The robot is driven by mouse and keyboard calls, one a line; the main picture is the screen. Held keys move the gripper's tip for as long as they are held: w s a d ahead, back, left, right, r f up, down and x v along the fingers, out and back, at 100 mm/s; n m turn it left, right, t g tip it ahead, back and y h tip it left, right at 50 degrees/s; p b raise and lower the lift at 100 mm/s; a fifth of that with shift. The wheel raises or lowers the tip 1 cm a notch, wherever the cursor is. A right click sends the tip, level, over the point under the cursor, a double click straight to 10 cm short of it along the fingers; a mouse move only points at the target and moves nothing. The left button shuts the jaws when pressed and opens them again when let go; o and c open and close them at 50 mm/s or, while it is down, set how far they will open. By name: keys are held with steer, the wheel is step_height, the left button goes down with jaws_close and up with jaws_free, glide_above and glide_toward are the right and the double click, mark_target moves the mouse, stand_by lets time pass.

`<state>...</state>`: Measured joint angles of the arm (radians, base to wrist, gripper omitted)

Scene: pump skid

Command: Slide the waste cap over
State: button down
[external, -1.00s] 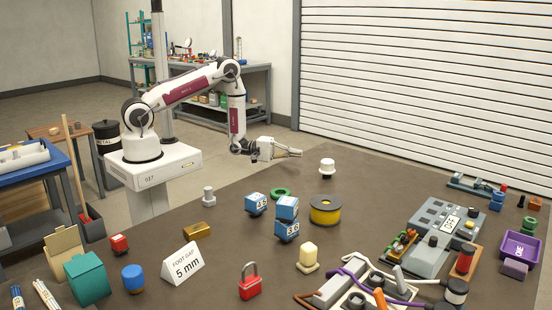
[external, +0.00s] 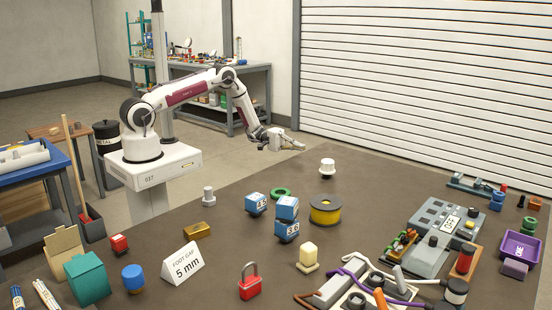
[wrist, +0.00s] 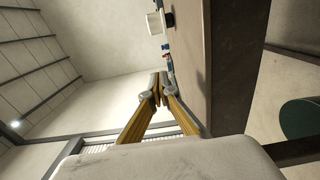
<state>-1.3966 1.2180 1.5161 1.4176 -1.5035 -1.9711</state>
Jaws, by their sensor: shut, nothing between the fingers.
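My gripper (external: 303,147) is shut and empty, held in the air beyond the far edge of the brown table, to the left of a white flanged cap-like piece (external: 327,166). In the wrist view my gripper's fingertips (wrist: 158,86) are together with nothing between them. A white cylinder (wrist: 153,25) at the top of the wrist view may be the same white piece. I cannot tell which object is the waste cap; none carries a readable waste label.
The table (external: 225,265) holds blue numbered blocks (external: 287,208), a yellow-black spool (external: 325,209), a red padlock (external: 250,286) and a "FOOT GAP 5 mm" sign (external: 184,264). A grey panel (external: 440,228) and a manifold with ports (external: 345,284) crowd the right. Space around the white piece is clear.

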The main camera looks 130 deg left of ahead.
mark_target(330, 161)
steer(key=shift+w, duration=0.15)
steer(key=w, duration=1.9)
steer(key=shift+w+d, duration=0.1)
steer(key=shift+w, duration=0.3)
steer(key=shift+s+d, duration=0.25)
steer(key=shift+d, duration=0.35)
steer(key=shift+s+d, duration=0.2)
steer(key=shift+d, duration=0.45)
steer(key=shift+s+d, duration=0.25)
steer(key=shift+d, duration=0.35)
steer(key=shift+d, duration=0.1)
steer(key=shift+s+d, duration=0.55)
steer(key=shift+d, duration=0.95)
steer(key=shift+s+d, duration=0.5)
steer(key=shift+d, duration=0.95)
steer(key=shift+s+d, duration=0.55)
steer(key=shift+d, duration=0.95)
steer(key=shift+a, duration=0.15)
